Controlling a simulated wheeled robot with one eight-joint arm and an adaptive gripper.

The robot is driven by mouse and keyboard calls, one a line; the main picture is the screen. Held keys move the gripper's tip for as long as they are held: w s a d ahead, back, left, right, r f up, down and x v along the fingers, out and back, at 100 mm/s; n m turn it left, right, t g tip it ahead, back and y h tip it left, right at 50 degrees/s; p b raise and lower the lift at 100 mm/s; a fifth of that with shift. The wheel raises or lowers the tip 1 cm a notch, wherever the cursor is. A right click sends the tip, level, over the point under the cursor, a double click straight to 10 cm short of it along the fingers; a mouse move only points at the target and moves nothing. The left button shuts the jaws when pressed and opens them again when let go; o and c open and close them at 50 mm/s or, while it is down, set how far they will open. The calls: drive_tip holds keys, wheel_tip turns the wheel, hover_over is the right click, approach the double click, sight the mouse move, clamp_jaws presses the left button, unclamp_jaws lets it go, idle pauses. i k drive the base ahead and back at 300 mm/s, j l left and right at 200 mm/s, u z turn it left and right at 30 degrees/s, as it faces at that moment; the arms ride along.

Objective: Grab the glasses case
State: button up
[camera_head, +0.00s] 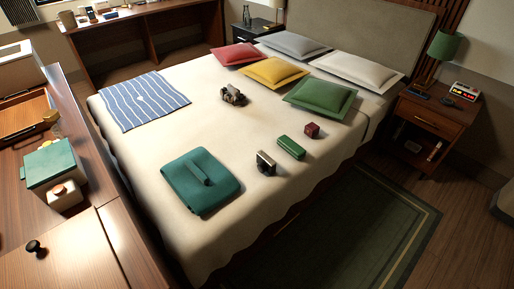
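A green oblong case with rounded edges (291,147) lies on the bed's cream cover toward the right side; it looks like the glasses case and appears closed. Just left of it stands a small dark and pale object (265,163), perhaps a clock. A small dark red cube (312,130) lies just behind it to the right. Nothing covers the case from above. My gripper is not in this view.
The bed (215,135) also holds a folded teal item (200,182), a striped blue cloth (145,100), a dark camera-like object (233,96) and several pillows. A wooden counter (75,262) stands left. A rug (350,235) covers open floor at right.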

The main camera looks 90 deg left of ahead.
sight(289, 146)
drive_tip(key=i+u, duration=0.1)
drive_tip(key=u, duration=3)
drive_tip(key=i+l, duration=0.2)
drive_tip(key=l, duration=0.15)
drive_tip(key=i+l+u, duration=0.1)
drive_tip(key=i+l, duration=0.35)
drive_tip(key=l, duration=0.25)
drive_tip(key=i+l+u, duration=0.1)
drive_tip(key=l, duration=0.25)
drive_tip(key=i+l+u, duration=0.1)
drive_tip(key=i+l, duration=0.2)
drive_tip(key=l, duration=0.1)
